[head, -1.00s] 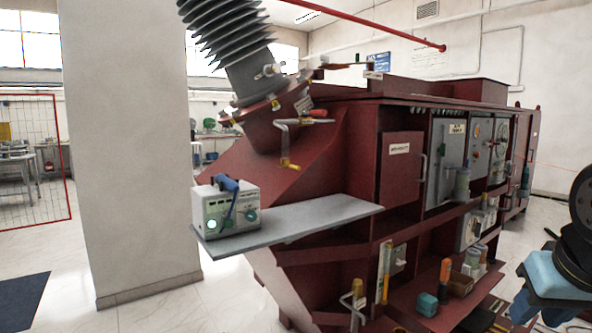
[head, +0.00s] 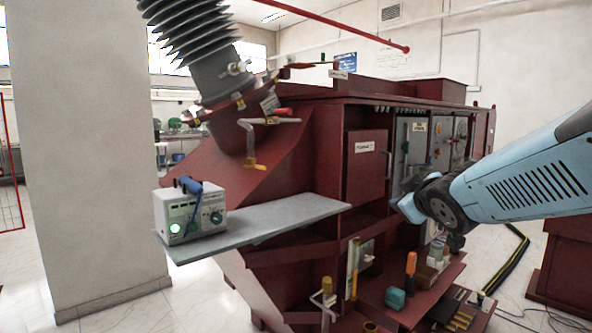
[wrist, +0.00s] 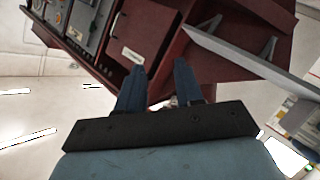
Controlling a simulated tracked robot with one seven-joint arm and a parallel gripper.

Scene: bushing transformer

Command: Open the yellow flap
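I cannot pick out a yellow flap for certain. Yellow parts in the head view are a slim upright yellow bar (head: 354,270) low on the dark red machine (head: 285,170), a yellow-topped bent handle (head: 327,287) to its left, and a yellow-ended valve pipe (head: 252,164) under the ribbed bushing. My gripper (wrist: 159,64) shows two blue fingers apart with nothing held between them in the wrist view. In the head view my light-blue hand is in front of the machine's right part, its fingers not clear. The arm hides part of the panels there.
A grey shelf (head: 275,223) juts from the machine's front with a grey device (head: 188,212) on its left end. An orange-handled tool (head: 410,270) and a teal block (head: 395,298) sit on the low ledge. A white pillar (head: 90,170) stands left. Floor at left is clear.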

